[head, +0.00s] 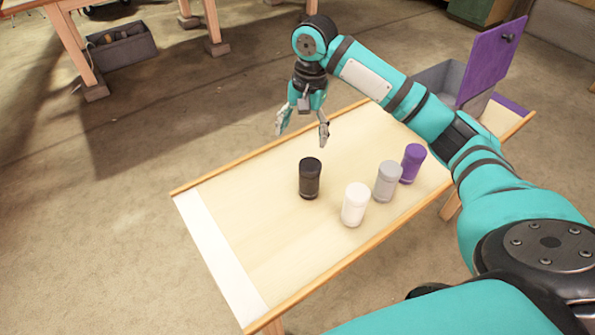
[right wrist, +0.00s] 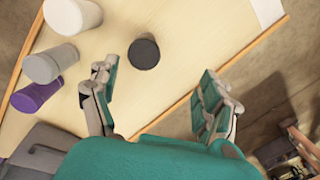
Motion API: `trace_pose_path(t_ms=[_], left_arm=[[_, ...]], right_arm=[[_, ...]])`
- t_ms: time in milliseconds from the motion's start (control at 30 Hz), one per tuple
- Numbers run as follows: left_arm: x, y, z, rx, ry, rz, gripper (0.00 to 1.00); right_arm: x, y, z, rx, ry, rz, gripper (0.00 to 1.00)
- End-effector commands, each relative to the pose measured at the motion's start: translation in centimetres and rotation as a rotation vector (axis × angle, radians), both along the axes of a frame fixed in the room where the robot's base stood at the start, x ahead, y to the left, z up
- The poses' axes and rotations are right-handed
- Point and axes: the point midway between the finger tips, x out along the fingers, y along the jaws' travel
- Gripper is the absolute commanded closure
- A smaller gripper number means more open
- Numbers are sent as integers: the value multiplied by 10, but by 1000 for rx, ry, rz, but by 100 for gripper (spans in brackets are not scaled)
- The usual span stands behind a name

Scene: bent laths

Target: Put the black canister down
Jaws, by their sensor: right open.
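The black canister (head: 310,178) stands upright on the light wooden table (head: 260,225) in the head view. It also shows from above in the right wrist view (right wrist: 144,53). My right gripper (head: 302,130) is open and empty, above the table's far side, apart from the canister. In the right wrist view its fingers (right wrist: 158,88) are spread, with the canister's top beyond them, nearer the left finger. My left gripper is in neither view.
A white canister (head: 355,205), a grey canister (head: 387,182) and a purple canister (head: 412,163) stand right of the black one. A grey bin (head: 440,78) with an upright purple panel (head: 490,60) is at the table's far right. The table's left part, beside a white strip (head: 220,258), is clear.

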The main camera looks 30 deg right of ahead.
Motion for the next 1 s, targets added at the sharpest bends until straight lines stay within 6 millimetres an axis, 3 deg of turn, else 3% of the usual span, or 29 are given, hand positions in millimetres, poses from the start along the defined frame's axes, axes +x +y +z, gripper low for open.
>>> trace_pose_path(t_ms=[67,167,633,1000], left_arm=[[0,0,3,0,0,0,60],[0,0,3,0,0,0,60],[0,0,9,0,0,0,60],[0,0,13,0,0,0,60]], right_arm=[[-3,-20,13,-57,22,-30,20],[-6,-28,11,-81,37,-45,20],[-7,-27,-83,-80,38,-43,20],[-8,-25,-117,-79,37,-41,20]])
